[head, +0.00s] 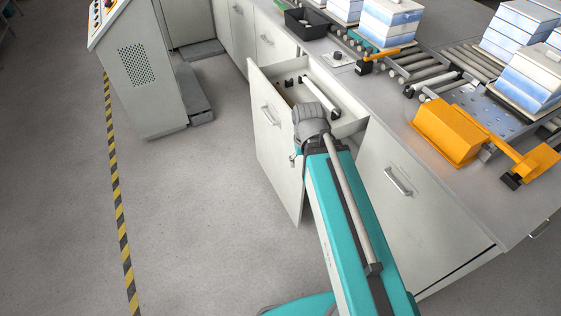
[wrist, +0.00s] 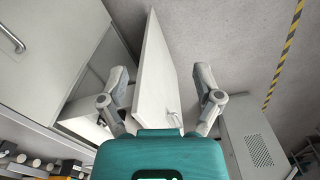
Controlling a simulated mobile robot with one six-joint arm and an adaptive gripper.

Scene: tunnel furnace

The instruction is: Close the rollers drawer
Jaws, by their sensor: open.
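The rollers drawer (head: 276,140) is pulled out from the white counter in the head view. Its tall front panel stands away from the cabinet. Inside lie a pale roller with dark ends (head: 319,96) and small dark parts. In the wrist view the panel (wrist: 158,75) stands between the fingers of my gripper (wrist: 162,80), with its handle (wrist: 174,118) low on the right side. My gripper is open, one finger on each side of the panel, with gaps visible in the picture. I cannot tell whether it touches. In the head view my arm hides most of the gripper.
The counter (head: 400,130) carries a roller conveyor (head: 415,65), blue-white boxes (head: 390,22), an orange device (head: 447,130) and a black bin (head: 306,23). A closed cabinet door (head: 420,200) is right of the drawer. A grey machine (head: 137,70) stands left. The floor between is clear.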

